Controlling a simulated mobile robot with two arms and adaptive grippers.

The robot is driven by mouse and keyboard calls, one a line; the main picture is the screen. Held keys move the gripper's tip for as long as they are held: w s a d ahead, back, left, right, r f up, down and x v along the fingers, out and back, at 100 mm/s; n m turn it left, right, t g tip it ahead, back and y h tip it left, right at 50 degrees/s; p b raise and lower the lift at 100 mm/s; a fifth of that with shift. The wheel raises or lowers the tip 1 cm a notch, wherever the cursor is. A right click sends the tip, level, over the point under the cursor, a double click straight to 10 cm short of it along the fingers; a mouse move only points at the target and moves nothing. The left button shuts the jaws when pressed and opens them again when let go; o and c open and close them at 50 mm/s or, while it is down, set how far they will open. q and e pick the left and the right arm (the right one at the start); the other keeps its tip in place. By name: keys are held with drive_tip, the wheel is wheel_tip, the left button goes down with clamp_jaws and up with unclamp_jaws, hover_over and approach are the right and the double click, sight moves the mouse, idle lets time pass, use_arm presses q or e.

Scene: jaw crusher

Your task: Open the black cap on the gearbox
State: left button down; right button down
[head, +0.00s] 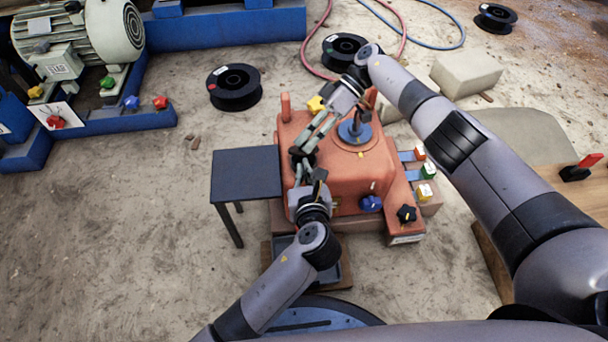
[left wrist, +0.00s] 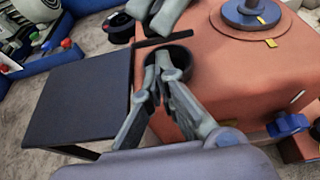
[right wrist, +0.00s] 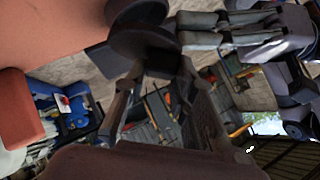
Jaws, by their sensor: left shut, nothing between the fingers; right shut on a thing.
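The orange-red gearbox (head: 345,160) stands in the middle of the head view. The black cap (left wrist: 165,39) looks like a thin dark bar, edge-on, in the left wrist view, beside a dark round rim (left wrist: 184,58) on the gearbox top. My right gripper (head: 306,147) reaches down from above and is shut on the cap, which shows as a dark disc in the right wrist view (right wrist: 145,45). My left gripper (left wrist: 158,70) is shut and empty, its fingertips in front of the rim; I cannot tell whether they touch it. In the head view the grippers largely hide the cap.
A dark side table (head: 246,172) stands left of the gearbox. A blue round fitting (head: 355,132) sits on the gearbox top. Coloured knobs (head: 427,170) line its right side. Black spools (head: 234,86) and hoses lie on the floor behind.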

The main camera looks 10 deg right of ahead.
drive_tip(key=shift+w, duration=0.1)
use_arm(q)
drive_tip(key=shift+w+r, duration=0.4)
drive_tip(key=shift+r, duration=0.25)
use_arm(e)
drive_tip(key=c, duration=1.3)
unclamp_jaws()
use_arm(q)
drive_tip(key=shift+f, duration=0.1)
